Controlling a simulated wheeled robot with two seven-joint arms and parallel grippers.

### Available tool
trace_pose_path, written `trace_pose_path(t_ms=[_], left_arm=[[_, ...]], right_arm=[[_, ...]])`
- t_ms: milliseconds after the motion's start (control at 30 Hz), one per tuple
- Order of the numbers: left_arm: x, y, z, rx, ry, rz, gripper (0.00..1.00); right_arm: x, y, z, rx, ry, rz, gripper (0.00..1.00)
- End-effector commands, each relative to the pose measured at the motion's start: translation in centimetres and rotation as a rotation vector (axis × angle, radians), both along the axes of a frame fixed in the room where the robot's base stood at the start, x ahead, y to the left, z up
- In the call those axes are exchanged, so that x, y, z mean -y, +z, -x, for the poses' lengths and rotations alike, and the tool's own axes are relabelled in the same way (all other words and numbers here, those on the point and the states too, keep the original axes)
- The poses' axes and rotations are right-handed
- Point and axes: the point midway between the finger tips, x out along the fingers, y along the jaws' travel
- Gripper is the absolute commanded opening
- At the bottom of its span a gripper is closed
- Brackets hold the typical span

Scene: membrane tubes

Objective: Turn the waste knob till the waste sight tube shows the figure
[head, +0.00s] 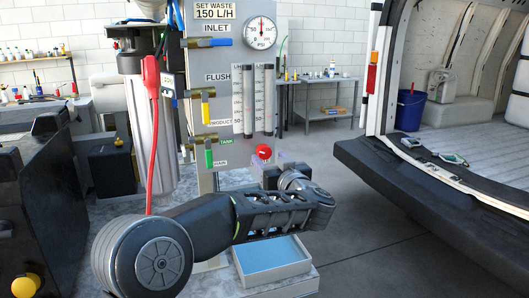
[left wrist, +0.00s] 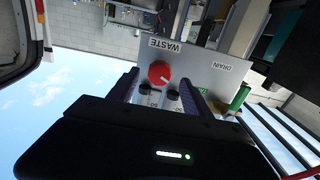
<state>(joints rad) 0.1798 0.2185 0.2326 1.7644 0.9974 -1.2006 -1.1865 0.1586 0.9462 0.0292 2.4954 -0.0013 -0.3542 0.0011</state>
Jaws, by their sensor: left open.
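The red waste knob (head: 263,151) is on the grey panel (head: 222,62), below two clear sight tubes. The right-hand tube (head: 269,98) is above the knob; the left-hand one (head: 249,100) is beside it. Float positions are too small to read. A sign (head: 215,11) reads "SET WASTE 150 L/H". My left gripper (head: 265,170) is just below and in front of the knob, its fingers partly hidden by the wrist. In the left wrist view the knob (left wrist: 160,73) appears between the open fingers, with the WASTE label next to it; contact cannot be told.
A blue inlet lever (head: 208,42), a yellow flush lever (head: 206,106) and a green drain lever (head: 209,157) are on the panel's left. A pressure gauge (head: 261,33) is at the top. A blue-lined tray (head: 270,260) is below my arm. An open van (head: 450,175) stands right, with clear floor between.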

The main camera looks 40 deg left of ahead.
Motion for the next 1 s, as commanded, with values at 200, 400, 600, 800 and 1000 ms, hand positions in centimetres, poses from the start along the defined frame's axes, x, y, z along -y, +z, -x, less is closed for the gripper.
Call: trace_pose_path(t_ms=[200,400,600,800,1000], left_arm=[[-2.9,0.1,-2.0,-0.002,0.001,0.001,0.58],[-4.1,0.0,-2.9,-0.001,-0.001,-0.001,0.58],[-4.2,0.0,-2.9,-0.001,-0.001,-0.001,0.58],[-4.2,0.0,-2.9,-0.001,-0.001,-0.001,0.46],[-4.1,0.0,-2.9,0.000,-0.001,0.000,0.30]], right_arm=[[0.0,1.0,0.1,-0.003,0.000,0.002,0.59],[0.0,1.2,0.1,-0.004,-0.001,0.002,0.59],[0.1,1.1,0.1,-0.004,-0.001,0.002,0.59],[0.0,1.1,0.1,-0.004,-0.001,0.002,0.59],[0.0,1.1,0.1,-0.004,-0.001,0.002,0.59]])
